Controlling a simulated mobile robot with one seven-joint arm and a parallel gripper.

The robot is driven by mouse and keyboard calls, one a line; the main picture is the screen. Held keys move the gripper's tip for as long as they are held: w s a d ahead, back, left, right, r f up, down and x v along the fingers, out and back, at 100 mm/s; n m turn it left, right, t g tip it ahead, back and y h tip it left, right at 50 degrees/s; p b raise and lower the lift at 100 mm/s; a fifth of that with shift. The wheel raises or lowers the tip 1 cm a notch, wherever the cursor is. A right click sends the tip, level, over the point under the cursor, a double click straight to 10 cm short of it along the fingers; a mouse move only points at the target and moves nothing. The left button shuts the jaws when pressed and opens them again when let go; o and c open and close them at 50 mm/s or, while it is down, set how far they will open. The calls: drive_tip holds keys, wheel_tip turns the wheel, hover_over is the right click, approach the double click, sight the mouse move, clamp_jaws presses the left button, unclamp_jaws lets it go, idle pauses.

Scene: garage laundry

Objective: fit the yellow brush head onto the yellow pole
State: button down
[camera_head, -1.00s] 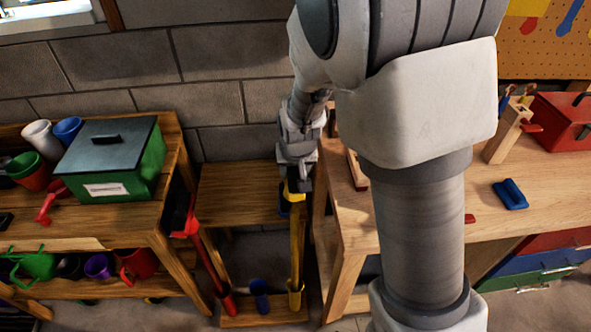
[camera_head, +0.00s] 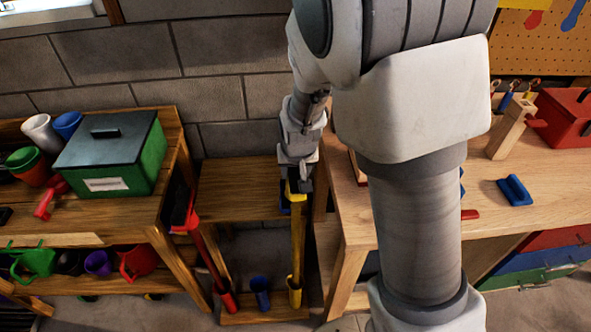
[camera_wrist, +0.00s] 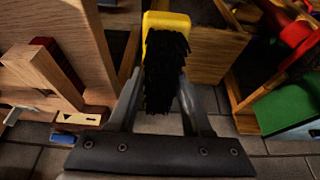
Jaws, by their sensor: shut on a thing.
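The yellow pole (camera_head: 298,245) stands nearly upright in a yellow cup (camera_head: 295,298) on the low wooden rack. My gripper (camera_head: 298,186) is at the pole's upper end, pointing down. It is shut on the yellow brush head (camera_wrist: 167,22), whose black bristles (camera_wrist: 166,75) show between the two fingers in the wrist view. In the head view the yellow of the brush head meets the pole's top just below my fingers. I cannot tell whether the head is seated on the pole. The pole is hidden in the wrist view.
A red brush (camera_head: 185,220) on a red pole (camera_head: 209,260) leans left, its foot in a red cup (camera_head: 229,301). A blue cup (camera_head: 260,293) stands between. Wooden benches flank the rack; the left bears a green box (camera_head: 118,160), the right a red toolbox (camera_head: 567,115).

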drive_tip(key=b, duration=0.6)
hover_over(296, 206)
drive_tip(key=shift+f, duration=3.5)
drive_tip(key=shift+f+b, duration=1)
drive_tip(key=shift+f, duration=0.55)
drive_tip(key=shift+c, duration=1.3)
unclamp_jaws()
drive_tip(key=p+v, duration=0.6)
drive_tip(key=v, duration=1.1)
drive_tip(key=s+d+r, duration=0.4)
drive_tip(key=s+r, duration=0.2)
drive_tip(key=s, duration=0.2)
drive_tip(key=s+d+r+t, duration=0.1)
drive_tip(key=s+d+r, duration=0.4)
drive_tip(key=s+r, duration=0.2)
drive_tip(key=shift+s+d, duration=0.2)
drive_tip(key=shift+s, duration=0.2)
